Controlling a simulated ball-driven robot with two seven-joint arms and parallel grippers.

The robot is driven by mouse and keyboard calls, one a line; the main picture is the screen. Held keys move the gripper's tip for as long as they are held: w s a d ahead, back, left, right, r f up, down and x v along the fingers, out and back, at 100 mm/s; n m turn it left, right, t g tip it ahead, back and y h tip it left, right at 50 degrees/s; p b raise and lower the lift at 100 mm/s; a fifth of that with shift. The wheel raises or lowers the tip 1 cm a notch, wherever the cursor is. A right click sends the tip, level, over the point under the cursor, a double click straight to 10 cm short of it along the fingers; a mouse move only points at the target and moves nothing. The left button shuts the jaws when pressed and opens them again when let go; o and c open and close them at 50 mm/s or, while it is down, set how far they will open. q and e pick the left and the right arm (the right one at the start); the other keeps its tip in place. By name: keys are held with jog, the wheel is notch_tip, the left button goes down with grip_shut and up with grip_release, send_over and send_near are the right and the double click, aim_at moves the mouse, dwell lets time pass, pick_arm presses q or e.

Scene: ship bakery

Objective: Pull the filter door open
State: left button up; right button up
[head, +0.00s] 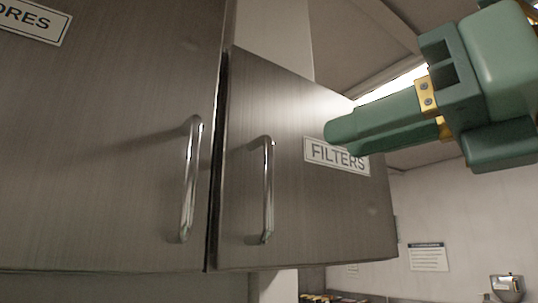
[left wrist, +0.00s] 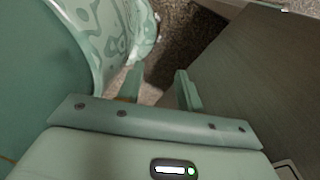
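The filter door (head: 335,220) is a brushed-metal cabinet door with a FILTERS label (head: 318,153), right of the middle in the head view. Its upright bar handle (head: 268,190) is near its left edge, and no gripper holds it. My right gripper (head: 335,138) comes in from the upper right. Its green fingers point left, in front of the label's upper right part and apart from the handle. How far these fingers are spread is hard to tell. My left gripper (left wrist: 158,88) shows in the left wrist view, its two fingers apart with nothing between them.
Another metal door (head: 100,150) with a similar handle (head: 189,180) and a label ending in ORES adjoins on the left, with a dark gap between the doors. A wall notice (head: 428,257) is at the far right. Space below the doors looks open.

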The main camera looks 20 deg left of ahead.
aim_at(272, 163)
jog(key=p+x, duration=0.2)
jog(key=x, duration=0.8)
jog(key=shift+w+a, duration=0.1)
jog(key=shift+a, duration=0.25)
jog(key=shift+w+a, duration=0.25)
jog(key=shift+a, duration=0.1)
jog(key=shift+d, duration=0.1)
grip_shut()
